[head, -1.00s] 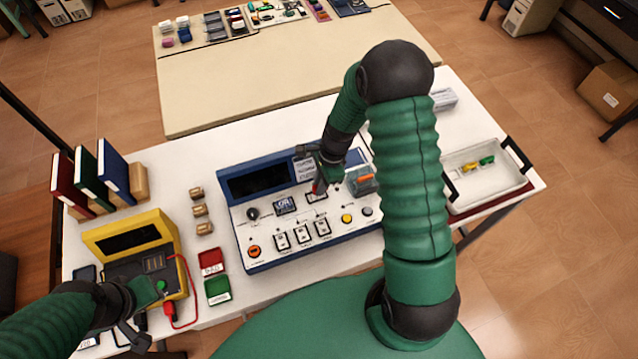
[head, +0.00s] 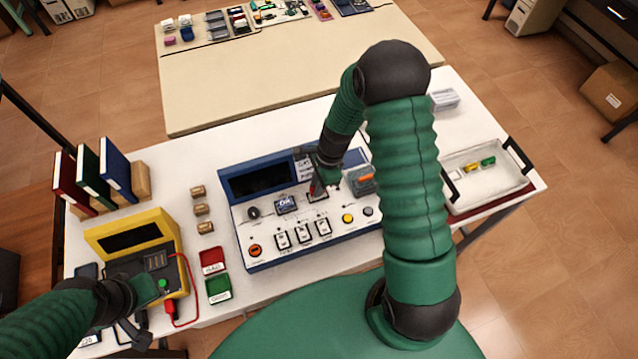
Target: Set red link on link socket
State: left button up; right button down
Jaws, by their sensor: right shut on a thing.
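My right gripper (head: 317,184) points down over the upper middle of the blue-and-white console (head: 288,258). It is shut on the red link (head: 313,188), of which only a small red part shows between the fingers. The link is at the link socket (head: 318,196), a small dark-framed spot on the white panel. I cannot tell whether the link touches the socket or is just above it. My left gripper (head: 146,318) is at the lower left, in front of the yellow meter (head: 130,233); its fingers are too unclear to read.
A white tray (head: 488,187) with yellow and green pieces stands at the right. Binders (head: 90,175) stand at the back left. A clear box with an orange piece (head: 362,180) is beside my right gripper.

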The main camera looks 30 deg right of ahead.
jog(key=shift+b+x, duration=0.75)
jog(key=shift+x, duration=0.35)
dwell(0.4)
jog(key=c, duration=1.6)
grip_release()
jog(key=shift+s+d, duration=0.1)
jog(key=shift+c, duration=0.2)
jog(key=p+v, duration=0.9)
jog(key=v, duration=0.2)
jog(key=shift+r+p, duration=0.1)
jog(key=shift+p, duration=0.3)
